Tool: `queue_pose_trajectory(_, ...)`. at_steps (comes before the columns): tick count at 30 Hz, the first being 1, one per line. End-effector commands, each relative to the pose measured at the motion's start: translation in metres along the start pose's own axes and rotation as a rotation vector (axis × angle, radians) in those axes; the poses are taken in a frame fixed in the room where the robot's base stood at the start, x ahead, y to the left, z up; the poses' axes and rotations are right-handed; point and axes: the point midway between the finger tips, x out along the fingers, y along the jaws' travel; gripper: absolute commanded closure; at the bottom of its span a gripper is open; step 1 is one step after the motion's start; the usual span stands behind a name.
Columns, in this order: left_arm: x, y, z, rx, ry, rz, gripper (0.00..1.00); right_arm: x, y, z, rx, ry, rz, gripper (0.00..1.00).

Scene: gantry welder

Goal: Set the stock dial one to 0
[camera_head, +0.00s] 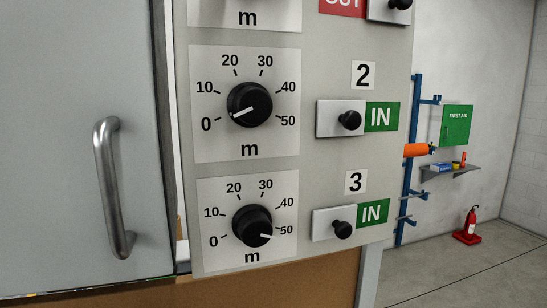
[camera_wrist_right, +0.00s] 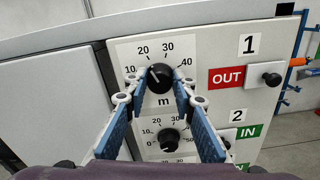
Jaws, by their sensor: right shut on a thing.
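Stock dial one (camera_wrist_right: 160,77) is a round black knob on a white scale plate, beside the number 1 in the right wrist view. Its white pointer tilts up and left, roughly between 10 and 20. The 0 and 50 marks are hidden behind the fingers. My right gripper (camera_wrist_right: 157,82) has its blue fingers on both sides of this knob and is shut on it. In the head view only the bottom of dial one's plate (camera_head: 247,17) shows, at the top edge. My left gripper is in neither view.
Dial two (camera_head: 249,105) points near 0, and dial three (camera_head: 252,227) points near 50. Black switch knobs (camera_head: 350,120) sit right of the dials. A door handle (camera_head: 113,187) sticks out at left.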

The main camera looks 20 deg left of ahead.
Motion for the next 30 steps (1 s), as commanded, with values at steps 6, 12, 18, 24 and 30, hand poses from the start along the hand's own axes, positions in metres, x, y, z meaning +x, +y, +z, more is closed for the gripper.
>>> queue_pose_trajectory(6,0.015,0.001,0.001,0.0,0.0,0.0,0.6,0.005,0.003,-0.014,-0.118,0.012,-0.005,1.0)
queue_pose_trajectory(12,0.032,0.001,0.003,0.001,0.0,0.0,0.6,0.005,0.002,-0.016,-0.28,0.014,-0.004,1.0)
queue_pose_trajectory(18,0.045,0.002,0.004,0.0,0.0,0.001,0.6,0.005,0.001,-0.015,-0.469,0.018,-0.004,1.0)
queue_pose_trajectory(24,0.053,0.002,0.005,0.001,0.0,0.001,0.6,0.005,0.0,-0.013,-0.657,0.018,-0.005,1.0)
queue_pose_trajectory(30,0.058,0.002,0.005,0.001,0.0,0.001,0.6,0.005,0.0,-0.011,-0.846,0.019,-0.002,1.0)
